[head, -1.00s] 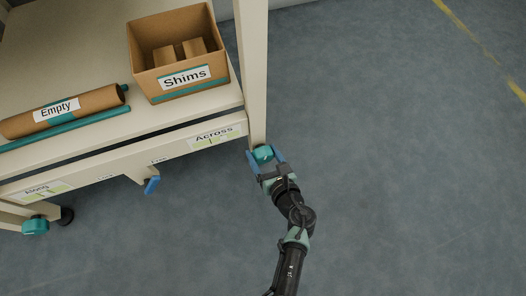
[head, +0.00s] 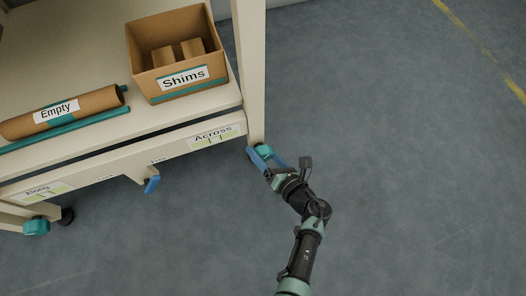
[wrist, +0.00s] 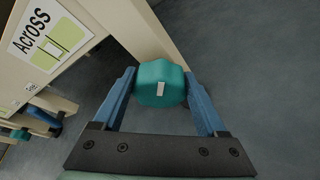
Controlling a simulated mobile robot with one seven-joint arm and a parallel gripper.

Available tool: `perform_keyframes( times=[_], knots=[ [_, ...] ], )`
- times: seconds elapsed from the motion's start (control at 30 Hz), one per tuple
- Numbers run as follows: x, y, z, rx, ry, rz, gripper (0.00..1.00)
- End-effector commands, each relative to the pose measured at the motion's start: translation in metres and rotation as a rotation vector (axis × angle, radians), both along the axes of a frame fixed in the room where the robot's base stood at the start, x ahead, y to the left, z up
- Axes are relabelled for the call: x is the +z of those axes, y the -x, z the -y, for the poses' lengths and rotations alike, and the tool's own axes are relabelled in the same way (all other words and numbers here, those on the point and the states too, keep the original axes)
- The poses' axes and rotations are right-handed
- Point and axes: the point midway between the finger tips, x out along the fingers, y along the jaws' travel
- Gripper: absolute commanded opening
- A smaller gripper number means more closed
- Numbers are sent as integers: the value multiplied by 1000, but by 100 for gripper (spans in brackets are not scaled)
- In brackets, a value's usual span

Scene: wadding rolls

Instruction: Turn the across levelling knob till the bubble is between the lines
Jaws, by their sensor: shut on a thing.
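The across levelling knob (head: 264,150) is a teal faceted knob at the foot of the cream stand's right corner post. It also shows in the wrist view (wrist: 160,80), with a small pale mark on its face. My gripper (head: 266,157) has its blue fingers on both sides of the knob and is shut on it; both fingers show in the wrist view. The Across label (head: 213,134) with its green level vial is on the stand's front rail.
A Shims box (head: 182,88) and an Empty cardboard roll (head: 60,110) sit on the stand. A blue lever (head: 152,184) hangs under the rail. Another teal knob (head: 36,226) is below the Along label (head: 38,190). The floor (head: 400,150) at right is clear.

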Motion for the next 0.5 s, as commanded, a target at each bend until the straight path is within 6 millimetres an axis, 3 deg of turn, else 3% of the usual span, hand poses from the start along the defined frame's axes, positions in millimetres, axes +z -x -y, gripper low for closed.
perform_keyframes(
  times=[0.3, 0.33, 0.43, 0.5],
  knots=[
    [-1, 1, 0, 1, -1, -3, 19],
    [-1, 1, 0, 1, -1, -3, 80],
    [-1, 1, 0, 1, -1, -3, 98],
    [-1, 1, 0, 0, -1, -1, 100]
  ],
)
